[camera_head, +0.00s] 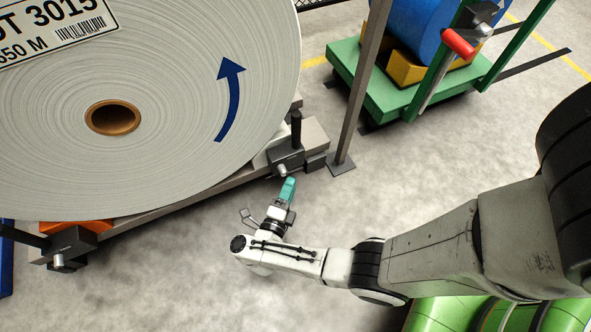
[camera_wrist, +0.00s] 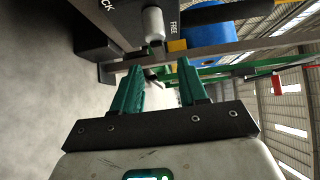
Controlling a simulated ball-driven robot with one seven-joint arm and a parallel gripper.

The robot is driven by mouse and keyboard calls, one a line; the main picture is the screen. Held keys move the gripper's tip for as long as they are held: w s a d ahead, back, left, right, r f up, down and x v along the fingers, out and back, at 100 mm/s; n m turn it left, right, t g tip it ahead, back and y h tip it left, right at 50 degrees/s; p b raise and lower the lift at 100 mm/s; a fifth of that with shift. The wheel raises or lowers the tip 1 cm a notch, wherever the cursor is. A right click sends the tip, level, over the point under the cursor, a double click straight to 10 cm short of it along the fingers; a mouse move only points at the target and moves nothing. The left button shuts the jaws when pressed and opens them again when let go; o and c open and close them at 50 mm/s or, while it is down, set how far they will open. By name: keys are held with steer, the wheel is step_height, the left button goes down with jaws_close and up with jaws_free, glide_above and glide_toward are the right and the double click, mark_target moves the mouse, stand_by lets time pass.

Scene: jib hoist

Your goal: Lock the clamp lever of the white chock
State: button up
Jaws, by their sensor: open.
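The white chock (camera_head: 277,146) sits under the right side of the big paper roll (camera_head: 180,120), mostly hidden by it. Its dark clamp block (camera_head: 286,160) is on the rail, with a light metal pivot knob. The black clamp lever (camera_head: 296,126) stands upright from the block. In the wrist view the clamp's pivot knob (camera_wrist: 153,24) shows at the top, beside the label "FREE" and part of another word; a dark bar there (camera_wrist: 235,12) looks like the lever. My gripper (camera_head: 288,188) has teal fingers, open and empty (camera_wrist: 160,80), just in front of the block, apart from the lever.
An orange chock (camera_head: 75,227) with its own dark clamp (camera_head: 66,250) sits at the roll's left. A grey post (camera_head: 360,90) stands close right of the white chock. A green cart (camera_head: 385,97) carries a blue drum behind. Floor in front is clear.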

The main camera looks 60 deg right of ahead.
mark_target(296, 172)
steer(key=d, duration=0.3)
steer(key=w+d+b, duration=0.1)
steer(key=d, duration=0.3)
steer(key=shift+w+d, duration=0.1)
steer(key=shift+w, duration=0.1)
jaws_close()
